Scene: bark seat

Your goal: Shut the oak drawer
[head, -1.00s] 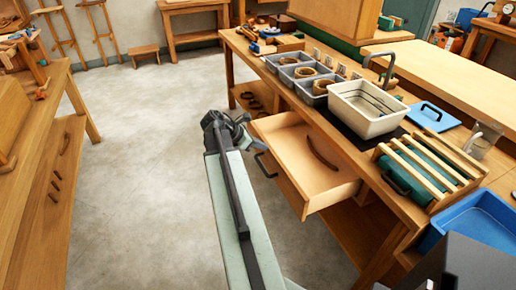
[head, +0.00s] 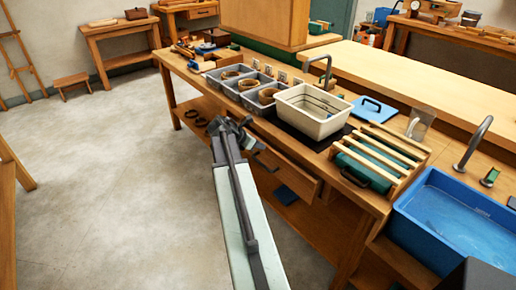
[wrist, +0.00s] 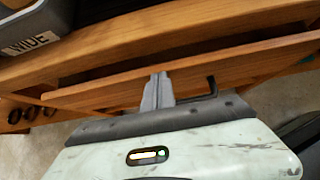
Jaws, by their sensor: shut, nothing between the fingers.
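The oak drawer (head: 299,178) is under the front edge of the workbench. Its front stands out only slightly from the bench, and the wrist view shows a narrow gap between the drawer front (wrist: 245,62) and the bench edge. Its dark handle (wrist: 211,86) is just right of my fingers in the wrist view. My gripper (head: 238,128) is shut and empty. Its fingertips (wrist: 158,76) are at the drawer front, left of the handle, and seem to touch it; exact contact is hard to tell. My arm hides part of the drawer in the head view.
On the workbench (head: 185,63) stand grey bins (head: 225,82), a white basin (head: 312,112), a slatted rack (head: 385,150) and a blue sink (head: 455,220). A lower shelf (head: 300,225) runs under the drawer. The floor to the left is clear.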

